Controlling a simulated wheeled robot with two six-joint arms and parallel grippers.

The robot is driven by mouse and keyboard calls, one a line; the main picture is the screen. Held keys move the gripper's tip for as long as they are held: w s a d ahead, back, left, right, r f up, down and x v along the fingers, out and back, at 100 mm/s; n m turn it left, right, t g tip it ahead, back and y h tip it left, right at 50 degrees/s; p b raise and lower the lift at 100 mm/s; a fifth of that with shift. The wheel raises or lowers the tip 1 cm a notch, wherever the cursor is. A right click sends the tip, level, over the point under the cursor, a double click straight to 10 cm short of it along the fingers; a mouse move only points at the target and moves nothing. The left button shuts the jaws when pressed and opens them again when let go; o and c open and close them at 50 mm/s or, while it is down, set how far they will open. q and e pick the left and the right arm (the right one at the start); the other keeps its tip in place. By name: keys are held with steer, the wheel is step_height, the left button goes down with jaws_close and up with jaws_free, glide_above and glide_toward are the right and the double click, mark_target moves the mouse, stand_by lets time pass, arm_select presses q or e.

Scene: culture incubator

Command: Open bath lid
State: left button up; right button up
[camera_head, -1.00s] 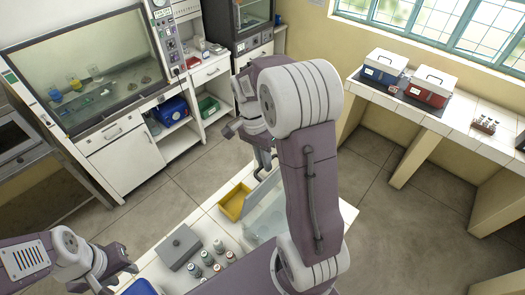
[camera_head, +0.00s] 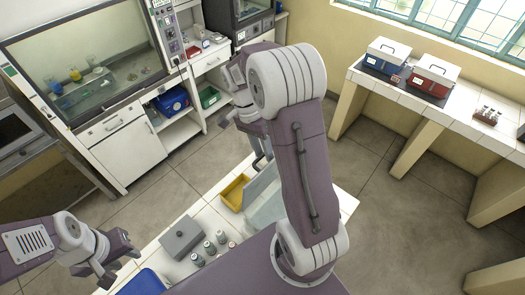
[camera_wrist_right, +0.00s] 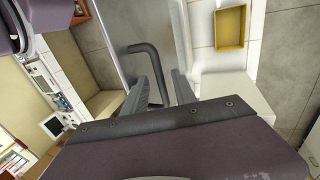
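The bath (camera_head: 268,210) stands on the white-tiled bench, largely hidden behind my right arm in the head view. Its pale lid (camera_head: 260,186) appears raised at a slant. In the right wrist view the lid shows as a grey metal panel (camera_wrist_right: 150,22) with a dark bent handle (camera_wrist_right: 150,58). My right gripper (camera_wrist_right: 169,76) has its two fingers apart, with the lower part of the handle between them and a gap visible at the right finger. My left gripper (camera_head: 116,262) is open and empty at the left, near the bench's left end.
A yellow tray (camera_head: 233,192), a grey box (camera_head: 181,238) and several small bottles (camera_head: 209,248) are on the bench near the bath. A blue container (camera_head: 142,283) is at the front. A fume hood (camera_head: 90,75) stands behind left. Blue and red boxes (camera_head: 432,78) sit on the right counter.

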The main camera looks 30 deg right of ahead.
steer(key=b+v, duration=0.2)
steer(key=v, duration=0.7)
steer(key=shift+b, duration=0.35)
